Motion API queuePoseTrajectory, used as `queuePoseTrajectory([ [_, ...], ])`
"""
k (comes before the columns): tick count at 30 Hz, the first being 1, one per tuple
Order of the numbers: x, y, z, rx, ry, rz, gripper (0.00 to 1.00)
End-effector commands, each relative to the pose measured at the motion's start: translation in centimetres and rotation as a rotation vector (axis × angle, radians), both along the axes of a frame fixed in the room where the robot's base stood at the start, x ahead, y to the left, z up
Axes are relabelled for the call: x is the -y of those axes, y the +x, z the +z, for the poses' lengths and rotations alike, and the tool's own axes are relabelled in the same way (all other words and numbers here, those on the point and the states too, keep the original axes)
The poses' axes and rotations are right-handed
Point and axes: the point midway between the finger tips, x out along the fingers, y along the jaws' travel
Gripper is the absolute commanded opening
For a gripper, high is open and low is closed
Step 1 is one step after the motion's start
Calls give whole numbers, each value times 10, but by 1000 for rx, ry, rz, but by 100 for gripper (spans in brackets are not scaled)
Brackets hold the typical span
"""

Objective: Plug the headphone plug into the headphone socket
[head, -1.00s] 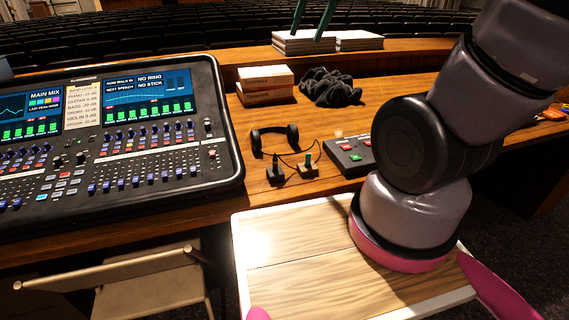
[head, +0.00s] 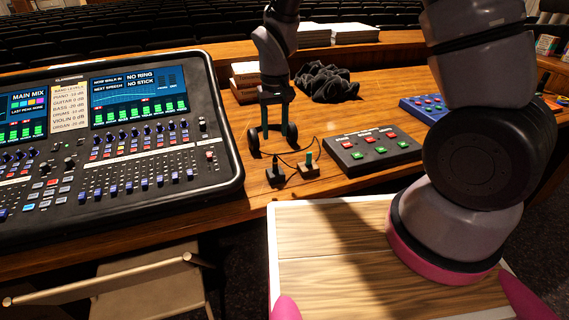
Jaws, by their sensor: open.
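The black headphones (head: 253,143) stand on the wooden desk right of the mixer, with my gripper partly in front of them. A thin dark cable (head: 297,150) runs from them towards two small dark blocks. The left block (head: 275,175) has a dark upright piece on it. The right block (head: 309,171) has a small teal upright piece (head: 308,158). I cannot tell which piece is the headphone plug. The headphone socket cannot be made out. My gripper (head: 274,133) points down at the headphones, its teal fingers spread and nothing held between them.
The mixing desk (head: 120,190) fills the left. Books (head: 246,94) and a dark crumpled cloth (head: 327,83) lie behind.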

Motion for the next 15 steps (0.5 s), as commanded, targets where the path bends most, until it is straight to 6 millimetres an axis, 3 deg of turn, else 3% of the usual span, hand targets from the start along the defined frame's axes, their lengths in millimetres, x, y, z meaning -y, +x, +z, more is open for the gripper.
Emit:
queuePoseTrajectory([
  [4,-8,-5,-19,-15,-16,26,51],
  [15,-9,-6,-22,-18,-19,31,51],
])
